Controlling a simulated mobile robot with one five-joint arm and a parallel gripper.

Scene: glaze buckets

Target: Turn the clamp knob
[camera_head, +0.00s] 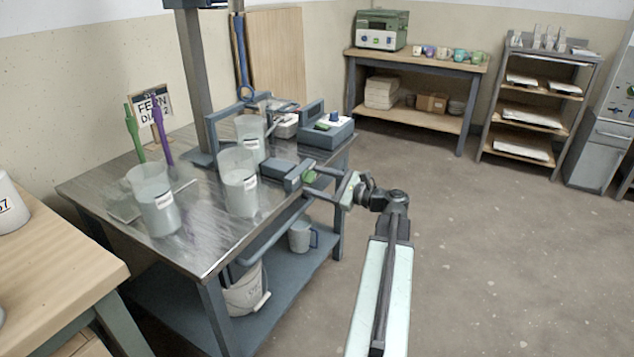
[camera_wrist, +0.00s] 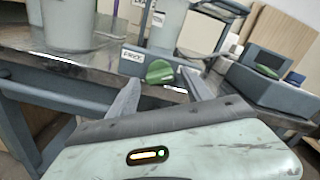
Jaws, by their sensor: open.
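The green clamp knob (camera_head: 309,177) sits on the end of a dark grey clamp block (camera_head: 284,170) at the right edge of the metal table. In the wrist view the knob (camera_wrist: 159,72) shows its green face, with a white label on the grey block to its left. My gripper (camera_head: 322,177) is open, its two fingers reaching toward the knob from the right. In the wrist view my gripper's fingertips (camera_wrist: 160,78) stand to the left and right of the knob, with nothing held. I cannot tell whether either finger touches it.
A grey box with a blue knob (camera_head: 327,131) sits at the table's far right corner. A white bucket (camera_head: 246,291) stands on the lower shelf. The floor to the right is free.

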